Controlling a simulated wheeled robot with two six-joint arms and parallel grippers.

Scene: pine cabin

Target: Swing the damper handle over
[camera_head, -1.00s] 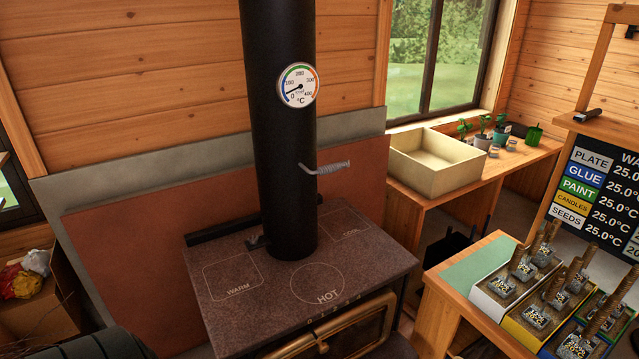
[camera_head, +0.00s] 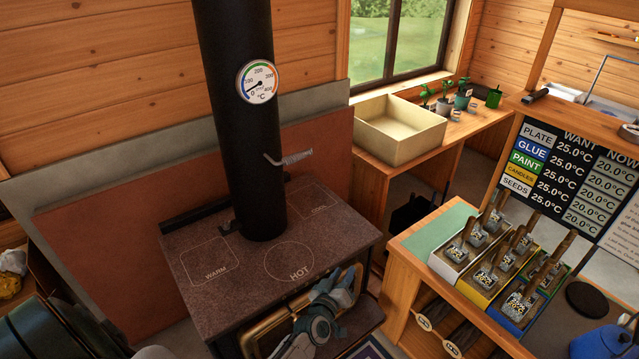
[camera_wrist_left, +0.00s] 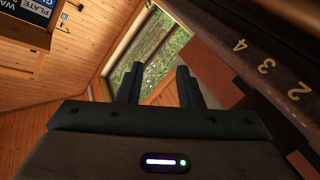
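The damper handle (camera_head: 290,158) is a grey coiled grip on a thin rod, sticking out to the right from the black stovepipe (camera_head: 243,110), below the round thermometer. My left gripper (camera_head: 350,281) is low in front of the stove, by its front edge, well below the handle and to its right. In the left wrist view its two dark fingers (camera_wrist_left: 157,84) stand apart with nothing between them. The handle is not visible in the left wrist view. My right gripper is not in view.
The stove top (camera_head: 215,290) with WARM and HOT markings lies below the pipe. The thermometer (camera_head: 257,82) is on the pipe. A bench with labelled boxes (camera_head: 470,262) stands at right, and a cream tray (camera_head: 400,130) is behind. The space right of the handle is open.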

